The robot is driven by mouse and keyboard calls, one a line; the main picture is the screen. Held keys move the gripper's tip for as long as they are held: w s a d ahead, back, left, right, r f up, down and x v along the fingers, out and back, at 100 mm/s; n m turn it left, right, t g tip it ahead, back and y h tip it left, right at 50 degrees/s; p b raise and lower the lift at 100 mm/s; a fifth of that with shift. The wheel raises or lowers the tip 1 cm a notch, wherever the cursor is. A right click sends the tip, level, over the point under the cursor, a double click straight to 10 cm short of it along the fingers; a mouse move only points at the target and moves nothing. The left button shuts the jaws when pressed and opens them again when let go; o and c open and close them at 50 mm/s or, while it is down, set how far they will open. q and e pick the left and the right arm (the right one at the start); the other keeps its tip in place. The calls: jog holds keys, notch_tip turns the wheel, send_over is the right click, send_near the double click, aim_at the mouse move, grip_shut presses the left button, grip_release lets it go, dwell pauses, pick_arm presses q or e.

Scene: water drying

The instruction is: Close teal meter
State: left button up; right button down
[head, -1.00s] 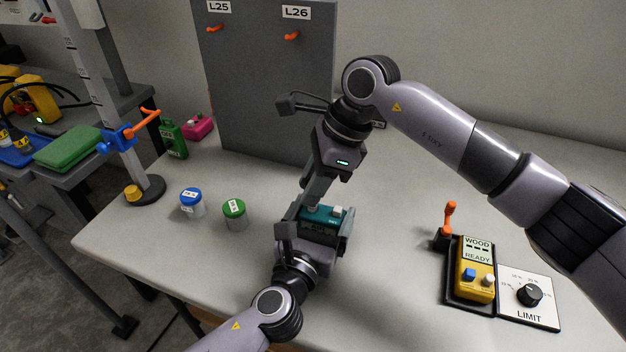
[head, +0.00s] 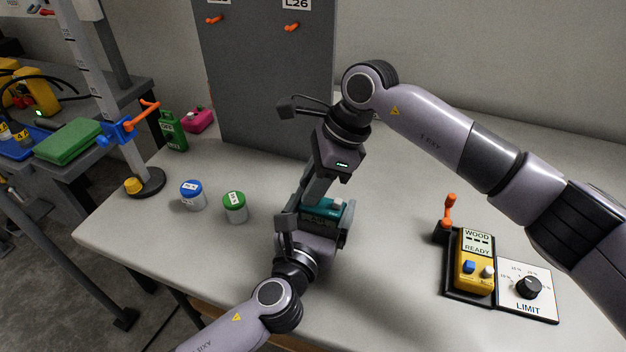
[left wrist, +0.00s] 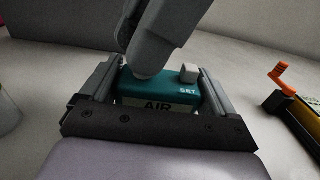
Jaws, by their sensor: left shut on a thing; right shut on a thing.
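The teal meter (head: 327,207) sits on the pale table in the middle of the head view, partly hidden by both grippers. In the left wrist view the teal meter (left wrist: 165,90) shows an AIR label, the word SET and a light grey knob. My left gripper (head: 318,228) is shut on the meter, one finger on each side. My right gripper (head: 314,192) comes down from above and is shut at the meter's top left part. What exactly lies between its fingertips is hidden.
A blue-lidded jar (head: 192,196) and a green-lidded jar (head: 235,207) stand to the left. A yellow meter (head: 475,262) in a black holder and a LIMIT dial plate (head: 527,292) lie at right. A grey panel (head: 268,80) with orange hooks stands behind.

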aim_at(319, 216)
jog(key=shift+f, duration=0.45)
jog(key=c, duration=0.8)
grip_release()
jog(key=shift+f, duration=0.1)
jog(key=v, duration=1.2)
pick_arm(q)
jog(key=o, duration=1.2)
jog(key=shift+o, duration=0.2)
jog(key=shift+v, duration=3.6)
pick_arm(e)
jog(key=shift+r, duration=0.3)
